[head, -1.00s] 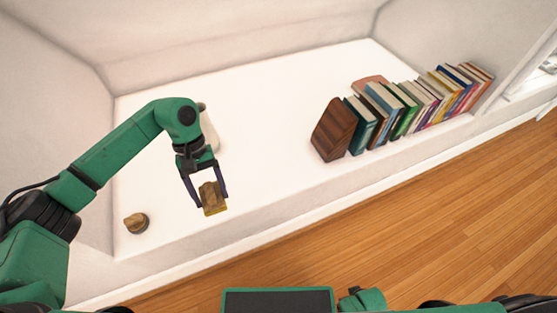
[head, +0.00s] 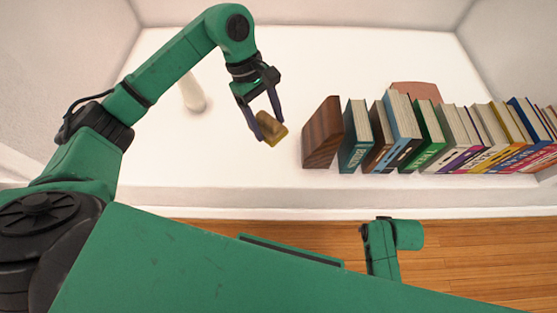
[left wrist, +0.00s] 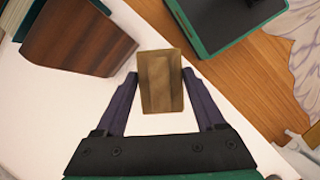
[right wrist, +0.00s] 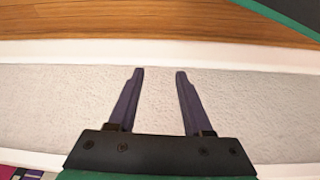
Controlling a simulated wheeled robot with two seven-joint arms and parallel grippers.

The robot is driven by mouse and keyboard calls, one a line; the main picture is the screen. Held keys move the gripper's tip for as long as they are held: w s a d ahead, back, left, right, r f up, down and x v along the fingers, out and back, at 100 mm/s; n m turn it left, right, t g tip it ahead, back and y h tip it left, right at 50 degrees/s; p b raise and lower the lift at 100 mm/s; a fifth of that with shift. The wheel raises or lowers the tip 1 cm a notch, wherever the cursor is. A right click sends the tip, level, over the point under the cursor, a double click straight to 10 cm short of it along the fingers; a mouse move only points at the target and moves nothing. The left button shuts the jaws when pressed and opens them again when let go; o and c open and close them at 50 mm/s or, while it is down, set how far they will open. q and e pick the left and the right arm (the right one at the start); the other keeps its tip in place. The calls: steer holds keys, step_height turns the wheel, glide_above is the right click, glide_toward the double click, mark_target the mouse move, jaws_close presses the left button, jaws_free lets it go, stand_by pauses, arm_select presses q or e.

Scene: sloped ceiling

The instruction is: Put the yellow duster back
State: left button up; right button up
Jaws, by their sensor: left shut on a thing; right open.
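The yellow duster (head: 271,129) is a small yellow-brown block. My left gripper (head: 264,124) is shut on it, with one finger on each side, over the white shelf (head: 240,165) just left of the wooden bookend (head: 322,133). In the left wrist view the duster (left wrist: 160,82) sits between the fingertips, with the bookend (left wrist: 75,40) up and left of it. I cannot tell whether the duster touches the shelf. My right gripper (right wrist: 158,75) is open and empty in the right wrist view, over a pale textured surface.
A row of books (head: 430,135) runs right from the bookend. A pinkish flat thing (head: 415,90) lies behind them. A pale, bottle-like thing (head: 193,93) is on the shelf to the left. Wooden floor (head: 480,240) lies in front. The shelf behind the duster is clear.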

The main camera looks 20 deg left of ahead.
arm_select(q)
steer(key=n, duration=0.2)
steer(key=w+n+t+b, duration=0.1)
steer(key=n, duration=0.1)
steer(key=d+r+n+t+b, duration=0.1)
steer(key=shift+w+n+h, duration=0.25)
steer(key=shift+n+h, duration=0.05)
steer(key=shift+n, duration=0.1)
arm_select(e)
steer(key=w+v, duration=0.2)
steer(key=v, duration=0.5)
arm_select(q)
steer(key=shift+w+r+n+t, duration=0.15)
steer(key=shift+n+t, duration=0.15)
steer(key=shift+n, duration=0.4)
steer(key=shift+w+r+n+t, duration=0.2)
steer(key=shift+n+t, duration=0.1)
steer(key=shift+n, duration=0.3)
arm_select(e)
steer(key=s+a+f+g, duration=0.1)
steer(key=s+a+f, duration=0.15)
steer(key=f, duration=0.75)
arm_select(q)
step_height(320, 180, down, 20)
steer(key=b, duration=0.4)
arm_select(e)
step_height(320, 180, up, 10)
steer(key=s+y, duration=0.1)
steer(key=shift+s, duration=0.15)
steer(key=shift+a, duration=0.1)
